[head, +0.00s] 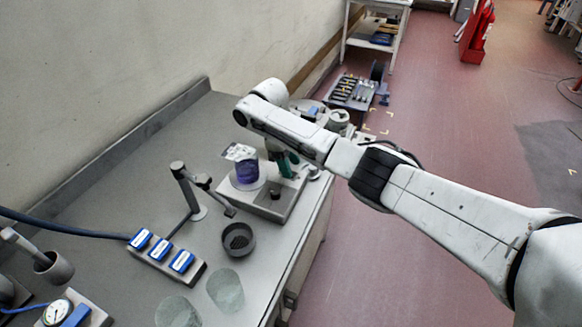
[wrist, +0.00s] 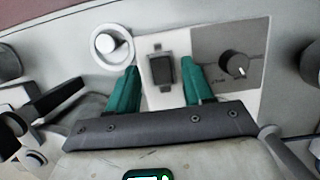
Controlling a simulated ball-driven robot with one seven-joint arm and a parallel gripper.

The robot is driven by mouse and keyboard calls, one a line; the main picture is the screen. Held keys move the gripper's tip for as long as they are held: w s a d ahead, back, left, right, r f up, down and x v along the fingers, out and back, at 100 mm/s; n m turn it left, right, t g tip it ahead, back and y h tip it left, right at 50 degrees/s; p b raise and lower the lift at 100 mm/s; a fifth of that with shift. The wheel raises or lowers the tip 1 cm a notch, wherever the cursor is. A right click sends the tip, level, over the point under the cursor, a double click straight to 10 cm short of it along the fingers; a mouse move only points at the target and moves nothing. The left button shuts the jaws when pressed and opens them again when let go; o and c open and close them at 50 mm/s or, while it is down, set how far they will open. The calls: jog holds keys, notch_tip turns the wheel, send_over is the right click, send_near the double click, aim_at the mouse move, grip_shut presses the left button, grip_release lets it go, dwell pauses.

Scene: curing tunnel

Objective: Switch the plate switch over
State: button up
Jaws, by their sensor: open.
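The plate switch (wrist: 161,74) is a black rocker in a grey frame on a pale panel (wrist: 156,38). In the wrist view it shows between my gripper's (wrist: 159,67) two teal fingers, which are apart with nothing held. I cannot tell whether the fingertips touch the panel. A round black knob (wrist: 234,64) sits on the grey part to the right of the switch. In the head view my gripper (head: 286,163) is over the grey plate unit (head: 256,203), beside a purple-filled beaker (head: 247,170). The switch cannot be made out there.
A block with several blue-labelled pieces (head: 167,255) and two glass dishes (head: 225,290) are nearer. A white round fitting (wrist: 110,43) is left of the switch.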

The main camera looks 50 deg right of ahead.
jog(key=v, duration=0.9)
dwell(0.3)
